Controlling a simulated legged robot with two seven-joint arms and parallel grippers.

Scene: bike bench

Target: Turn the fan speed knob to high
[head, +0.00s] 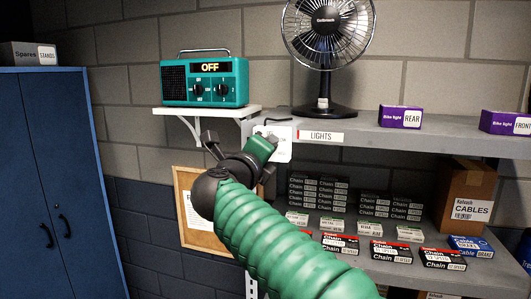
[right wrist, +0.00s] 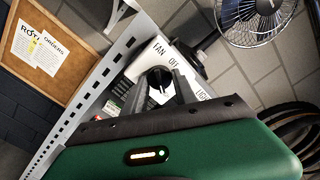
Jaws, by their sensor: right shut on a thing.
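The fan speed knob (right wrist: 160,79) is a small round black knob on a white control plate (right wrist: 204,90), with the words FAN and OFF beside it. In the head view the plate (head: 284,151) sits at the left end of the upper shelf, below the fan (head: 326,22); the knob is hidden there behind my right gripper. My right gripper (right wrist: 163,94) is shut on the knob, its two fingers on either side. The fan also shows in the right wrist view (right wrist: 250,18). The knob's exact setting is hard to read. My left gripper is not in view.
A teal radio (head: 205,82) with an OFF display stands on a small white bracket shelf (head: 186,111) left of the plate. Purple bike light boxes (head: 400,117) stand on the upper shelf (head: 360,130). A pinboard (head: 187,235) hangs below left. A blue cabinet (head: 45,150) stands far left.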

